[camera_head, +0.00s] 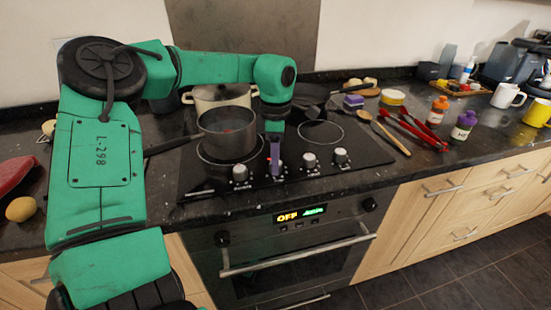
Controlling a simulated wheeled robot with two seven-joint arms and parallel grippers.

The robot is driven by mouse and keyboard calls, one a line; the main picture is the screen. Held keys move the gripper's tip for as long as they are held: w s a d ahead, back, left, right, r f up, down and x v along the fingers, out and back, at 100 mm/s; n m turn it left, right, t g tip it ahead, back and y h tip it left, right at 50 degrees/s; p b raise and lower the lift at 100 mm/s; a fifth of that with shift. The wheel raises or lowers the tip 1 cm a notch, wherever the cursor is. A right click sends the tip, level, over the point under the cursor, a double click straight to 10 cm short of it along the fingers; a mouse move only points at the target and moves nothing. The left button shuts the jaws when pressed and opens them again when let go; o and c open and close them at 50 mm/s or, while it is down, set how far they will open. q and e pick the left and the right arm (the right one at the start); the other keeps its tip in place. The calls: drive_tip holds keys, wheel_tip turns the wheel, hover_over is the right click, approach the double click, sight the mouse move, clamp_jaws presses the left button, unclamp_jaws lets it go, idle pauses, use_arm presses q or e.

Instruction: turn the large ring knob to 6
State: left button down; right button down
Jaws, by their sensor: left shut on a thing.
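A black cooktop (365,172) is set in the dark counter, with a row of knobs along its front edge. My left gripper (275,172) points down at the second knob place from the left and is shut on the knob there. The gripper hides most of that knob, so its pointer and number cannot be read. Another knob (240,174) stands to its left. Two more stand to its right, a near one (309,161) and a far one (340,156). Which knob is marked for the large ring is too small to read. My right gripper is out of view.
A dark pot (228,140) stands on the left ring, its handle pointing left, close behind my gripper. A light pot (219,97) and a dark pan (312,92) stand behind. The right front ring (320,134) is bare. An oven (290,255) is below.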

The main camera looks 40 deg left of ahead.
use_arm(q)
drive_tip(key=m, duration=0.7)
drive_tip(key=shift+r, duration=0.15)
drive_tip(key=m, duration=0.4)
drive_tip(key=shift+y+p, duration=0.3)
drive_tip(key=shift+p, duration=0.05)
drive_tip(key=shift+m, duration=1.9)
drive_tip(key=shift+c, duration=2.1)
unclamp_jaws()
wheel_tip(320, 180, up, 14)
drive_tip(key=shift+w+d+r+p, duration=0.2)
drive_tip(key=shift+w+d+p, duration=0.05)
drive_tip(key=shift+d+p, duration=0.1)
